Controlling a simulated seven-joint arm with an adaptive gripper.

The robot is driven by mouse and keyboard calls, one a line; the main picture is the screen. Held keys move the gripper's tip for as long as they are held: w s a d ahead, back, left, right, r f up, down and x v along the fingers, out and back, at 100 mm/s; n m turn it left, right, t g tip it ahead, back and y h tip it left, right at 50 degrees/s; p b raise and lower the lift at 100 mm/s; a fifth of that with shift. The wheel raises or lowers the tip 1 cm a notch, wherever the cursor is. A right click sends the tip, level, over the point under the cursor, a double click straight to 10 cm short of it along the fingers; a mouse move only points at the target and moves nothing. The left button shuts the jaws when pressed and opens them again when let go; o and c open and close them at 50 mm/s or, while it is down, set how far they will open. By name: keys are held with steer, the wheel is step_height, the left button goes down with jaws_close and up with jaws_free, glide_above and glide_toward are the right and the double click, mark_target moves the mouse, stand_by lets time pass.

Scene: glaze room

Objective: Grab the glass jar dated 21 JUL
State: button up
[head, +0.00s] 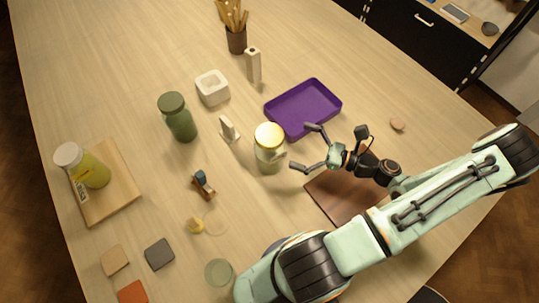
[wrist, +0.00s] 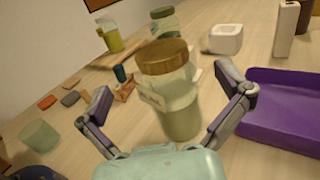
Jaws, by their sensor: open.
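A clear glass jar with a gold lid and greenish contents (head: 269,157) stands upright near the middle of the table. In the wrist view this jar (wrist: 178,105) shows between my spread fingers, with a pale label on its left side; I cannot read a date. My gripper (head: 303,148) is open and empty, just right of the jar, its fingers pointing at it. A dark green jar (head: 180,122) stands further left. A jar with a pale lid and yellow-green contents (head: 92,170) stands on a wooden board (head: 121,191); no date is legible on either.
A purple tray (head: 303,108) lies close behind my gripper, and a brown mat (head: 343,196) lies beneath it. A small white stand (head: 228,128) is close left of the gold-lidded jar. A white square pot (head: 212,88) and a pale upright block (head: 253,65) stand behind.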

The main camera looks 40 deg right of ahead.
mark_target(282, 139)
steer(key=shift+w+a+f, duration=0.2)
steer(key=shift+w+f, duration=0.05)
steer(key=shift+w, duration=0.05)
steer(key=x, duration=0.6)
steer(key=shift+r, duration=0.1)
steer(key=c, duration=1.3)
